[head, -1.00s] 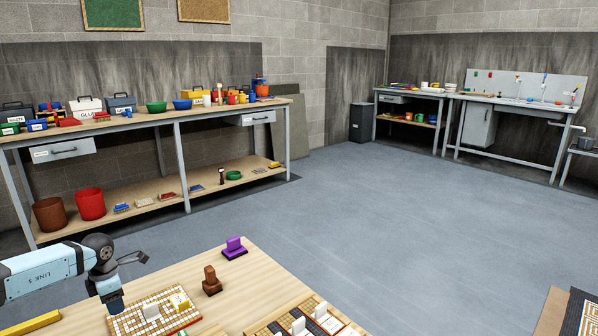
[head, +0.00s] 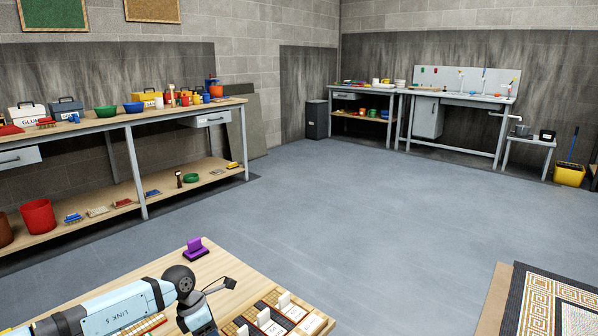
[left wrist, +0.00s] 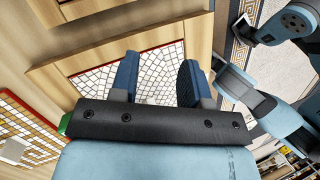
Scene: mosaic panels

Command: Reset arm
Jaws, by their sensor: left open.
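My left arm (head: 125,307) reaches in from the lower left of the head view, over the near table, with its end bent down out of the picture. In the left wrist view my left gripper (left wrist: 157,72) is open, its two blue fingers apart. Nothing shows held between them. Beyond the fingers lies a white-tiled mosaic panel (left wrist: 95,80) in a wooden frame. Another panel with red and yellow edging (left wrist: 32,118) lies at the left.
A purple block with a handle (head: 196,248) stands on the near wooden table (head: 225,262), close to my arm. Panels with white pieces (head: 284,300) lie at its right. The grey floor (head: 340,215) beyond is clear. A patterned mosaic (head: 545,305) is at lower right.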

